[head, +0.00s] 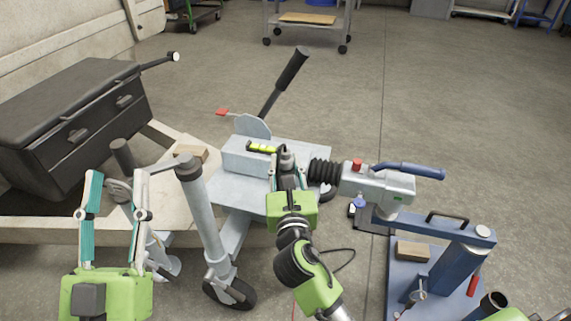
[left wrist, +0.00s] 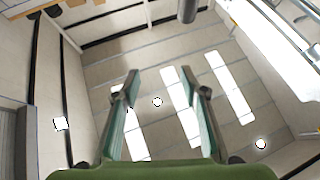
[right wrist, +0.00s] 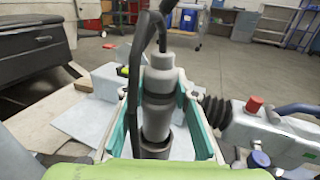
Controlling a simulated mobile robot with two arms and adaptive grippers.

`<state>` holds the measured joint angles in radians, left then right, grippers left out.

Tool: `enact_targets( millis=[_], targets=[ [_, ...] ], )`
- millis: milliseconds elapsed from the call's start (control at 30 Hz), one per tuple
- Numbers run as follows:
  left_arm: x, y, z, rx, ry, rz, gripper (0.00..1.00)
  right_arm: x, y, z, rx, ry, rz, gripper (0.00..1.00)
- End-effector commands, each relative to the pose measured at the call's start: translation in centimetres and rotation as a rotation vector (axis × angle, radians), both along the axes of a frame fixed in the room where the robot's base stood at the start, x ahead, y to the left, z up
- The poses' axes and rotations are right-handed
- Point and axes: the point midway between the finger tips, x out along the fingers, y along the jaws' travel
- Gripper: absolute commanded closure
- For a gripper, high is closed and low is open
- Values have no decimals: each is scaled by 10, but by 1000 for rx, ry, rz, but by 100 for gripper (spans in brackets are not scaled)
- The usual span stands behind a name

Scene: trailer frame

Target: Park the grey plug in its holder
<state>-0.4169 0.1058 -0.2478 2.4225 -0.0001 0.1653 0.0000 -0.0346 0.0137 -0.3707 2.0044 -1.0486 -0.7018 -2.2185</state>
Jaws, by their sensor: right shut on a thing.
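The grey plug (right wrist: 160,85) is between the fingers of my right gripper (right wrist: 158,100), which is shut on it. The plug is roughly upright in the right wrist view, with a black cable at its top and a black ring-like part (right wrist: 155,146) at its lower end. I cannot tell whether that ring belongs to the plug or to its holder. In the head view the plug (head: 287,158) shows small above my right gripper (head: 287,168), in front of the grey drawbar. My left gripper (head: 115,190) is open and empty, fingers pointing up; its fingers also show in the left wrist view (left wrist: 160,90).
A grey jockey-wheel post (head: 200,215) stands between my arms. The coupling with black bellows (head: 325,172) and blue handle (head: 408,170) lies right of my right gripper. A blue stand (head: 440,270) is at the lower right. A black toolbox (head: 70,120) is left.

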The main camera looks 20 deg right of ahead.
Motion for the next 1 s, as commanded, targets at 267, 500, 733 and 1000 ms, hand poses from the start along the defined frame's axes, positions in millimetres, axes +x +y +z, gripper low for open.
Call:
enact_targets(
  millis=[267,500,733,1000],
  targets=[
    [3,0,-5,7,28,2,60,0,0,1,-1,-1,1,99],
    [6,0,-10,15,53,3,60,0,0,1,-1,-1,1,99],
    [9,0,-13,21,74,5,60,0,0,1,-1,-1,0,99],
    [11,0,-17,27,95,6,60,0,0,1,0,-1,0,99]
  ],
)
